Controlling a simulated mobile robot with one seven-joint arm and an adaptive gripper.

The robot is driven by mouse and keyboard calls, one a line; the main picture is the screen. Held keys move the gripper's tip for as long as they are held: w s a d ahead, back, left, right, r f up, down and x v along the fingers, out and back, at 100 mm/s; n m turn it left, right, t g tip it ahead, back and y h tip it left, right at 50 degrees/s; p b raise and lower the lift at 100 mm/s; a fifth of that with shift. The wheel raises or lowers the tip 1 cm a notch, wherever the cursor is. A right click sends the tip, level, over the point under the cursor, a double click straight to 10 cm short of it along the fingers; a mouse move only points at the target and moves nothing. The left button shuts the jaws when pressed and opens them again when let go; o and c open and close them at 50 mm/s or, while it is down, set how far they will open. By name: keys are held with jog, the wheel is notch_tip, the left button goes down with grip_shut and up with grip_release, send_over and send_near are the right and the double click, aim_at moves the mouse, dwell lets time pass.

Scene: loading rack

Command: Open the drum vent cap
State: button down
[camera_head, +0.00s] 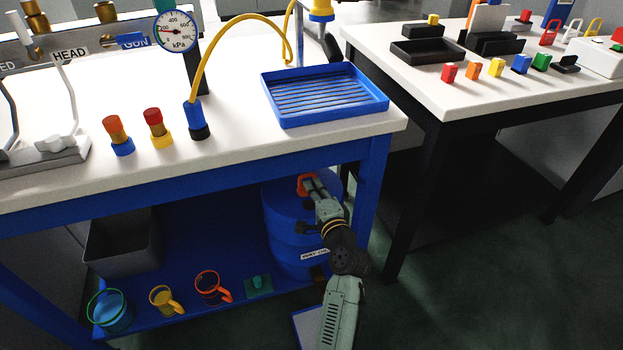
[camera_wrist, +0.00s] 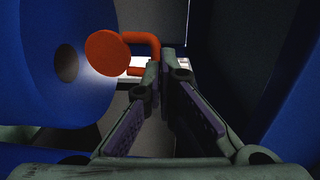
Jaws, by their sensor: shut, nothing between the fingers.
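The blue drum (camera_head: 290,230) stands on the lower shelf under the bench, and its top fills the left of the wrist view (camera_wrist: 35,95). An orange disc-shaped cap (camera_wrist: 108,52) shows beside a dark round spot (camera_wrist: 66,62) on the drum top; whether that spot is an opening is unclear. An orange loop handle (camera_wrist: 155,45) shows behind the disc. The orange part also shows in the head view (camera_head: 302,186). My gripper (camera_wrist: 164,68) is shut and empty, its fingertips just right of the disc and near the loop. I cannot tell whether they touch it.
The bench top (camera_head: 230,150) overhangs the drum, and a blue bench leg (camera_head: 372,195) stands close right of my arm. The floor right of my arm is clear.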

jog(key=shift+x, duration=1.25)
jog(key=w, duration=0.1)
jog(key=w+p, duration=0.1)
jog(key=w+a+r, duration=0.1)
jog(key=shift+w+p, duration=0.25)
jog(key=shift+p, duration=0.05)
